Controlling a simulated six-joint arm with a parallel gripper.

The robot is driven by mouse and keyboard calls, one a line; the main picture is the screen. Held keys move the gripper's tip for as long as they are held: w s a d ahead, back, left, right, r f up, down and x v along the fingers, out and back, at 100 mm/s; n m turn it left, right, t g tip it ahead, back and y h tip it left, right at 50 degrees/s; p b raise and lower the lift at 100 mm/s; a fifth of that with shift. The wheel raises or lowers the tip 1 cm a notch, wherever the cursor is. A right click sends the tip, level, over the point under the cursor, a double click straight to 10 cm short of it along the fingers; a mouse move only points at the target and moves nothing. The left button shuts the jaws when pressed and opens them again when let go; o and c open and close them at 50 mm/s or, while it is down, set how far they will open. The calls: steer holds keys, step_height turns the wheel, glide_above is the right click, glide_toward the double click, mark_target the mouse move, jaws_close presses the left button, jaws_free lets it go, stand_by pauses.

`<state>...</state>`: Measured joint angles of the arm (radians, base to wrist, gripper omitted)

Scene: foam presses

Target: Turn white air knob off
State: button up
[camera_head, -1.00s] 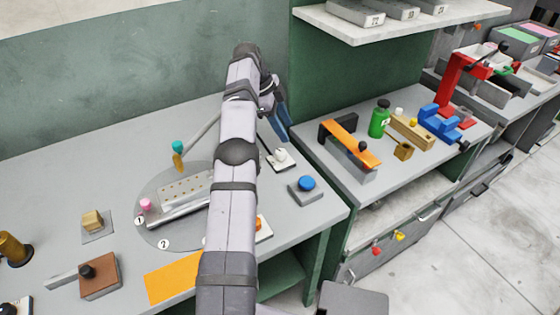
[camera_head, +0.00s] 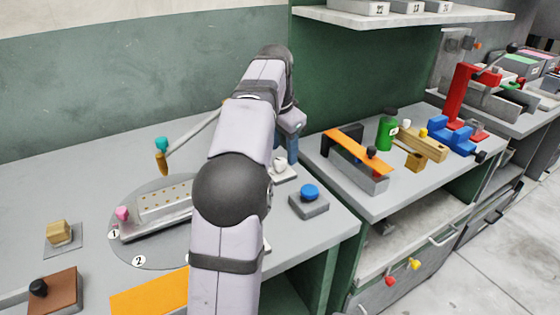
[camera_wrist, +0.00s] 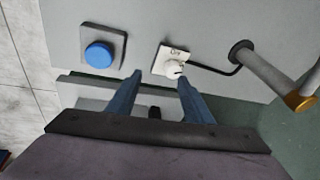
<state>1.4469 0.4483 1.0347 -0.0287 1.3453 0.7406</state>
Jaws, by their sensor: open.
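The white air knob (camera_wrist: 174,68) sits on a small light plate (camera_wrist: 163,57) with dark lettering that I cannot fully read. In the head view the knob (camera_head: 280,165) stands at the back right of the grey bench, partly behind my arm. In the wrist view my gripper (camera_wrist: 159,78) has its two blue fingers apart, with nothing between them. The knob lies just ahead of the fingertips, nearer the right finger; I cannot tell whether they touch.
A blue button (camera_head: 310,192) on a grey base stands close beside the knob. A dark cable runs from the knob's plate to a post (camera_wrist: 262,72). An orange clamp (camera_head: 352,148) and green bottle (camera_head: 386,134) stand on the right bench.

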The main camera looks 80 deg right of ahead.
mark_target(280, 161)
steer(key=shift+w+d+n+t+h, duration=0.15)
steer(key=shift+w+d+n, duration=0.15)
steer(key=shift+n, duration=1.25)
steer(key=shift+w+d+n+t+h, duration=0.1)
steer(key=shift+w+d+n, duration=0.2)
steer(key=shift+n, duration=1.2)
steer(key=shift+w+d+n+t+h, duration=0.1)
steer(key=shift+w+d+n+h, duration=0.15)
steer(key=shift+n, duration=1.3)
steer(key=shift+f, duration=0.15)
steer(key=shift+b+x, duration=0.35)
steer(key=shift+x, duration=3.25)
steer(key=c, duration=1.1)
